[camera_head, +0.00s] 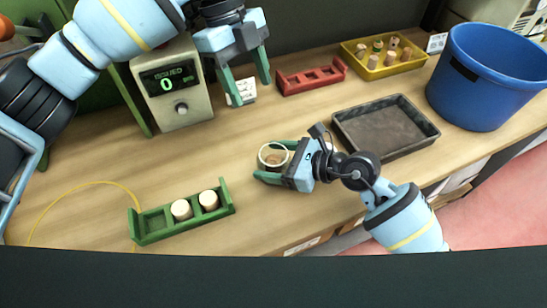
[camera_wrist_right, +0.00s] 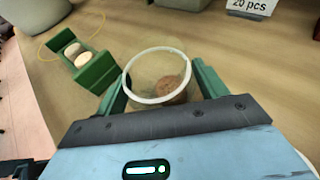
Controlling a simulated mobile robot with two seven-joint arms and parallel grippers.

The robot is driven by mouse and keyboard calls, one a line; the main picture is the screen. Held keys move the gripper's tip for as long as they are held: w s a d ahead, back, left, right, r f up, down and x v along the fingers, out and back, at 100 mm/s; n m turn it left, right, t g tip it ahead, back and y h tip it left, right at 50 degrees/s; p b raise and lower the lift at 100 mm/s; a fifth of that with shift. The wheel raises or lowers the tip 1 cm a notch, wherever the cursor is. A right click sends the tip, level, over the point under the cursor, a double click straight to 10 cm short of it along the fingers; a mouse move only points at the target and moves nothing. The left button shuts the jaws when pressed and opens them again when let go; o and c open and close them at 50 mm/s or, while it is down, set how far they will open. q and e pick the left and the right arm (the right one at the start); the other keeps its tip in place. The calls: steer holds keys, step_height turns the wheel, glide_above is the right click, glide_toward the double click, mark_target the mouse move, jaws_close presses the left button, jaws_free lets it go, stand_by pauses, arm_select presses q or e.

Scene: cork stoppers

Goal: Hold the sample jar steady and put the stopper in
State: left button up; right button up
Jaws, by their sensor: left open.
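The clear sample jar (camera_head: 262,164) with a pale rim stands upright on the table in the middle of the head view. My right gripper (camera_head: 276,160) has its fingers on both sides of the jar, seemingly touching it. The right wrist view shows the jar (camera_wrist_right: 136,98) between the fingers (camera_wrist_right: 158,82), with a brown round thing (camera_wrist_right: 170,89) visible within it. Two pale cork stoppers, one left (camera_head: 181,209) and one right (camera_head: 208,200), stand in the green rack (camera_head: 152,238) at the front left. My left gripper (camera_head: 250,92) is open and empty, high at the back, away from the stoppers.
A display box (camera_head: 178,88) reading 0 stands behind. A red rack (camera_head: 312,80), a yellow bin (camera_head: 388,72) with several stoppers, a dark tray (camera_head: 386,127) and a blue bucket (camera_head: 490,85) lie right. A yellow cable (camera_head: 85,184) curves at left. Bare table separates rack and jar.

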steer(key=o, duration=0.4)
steer(key=v, duration=1.2)
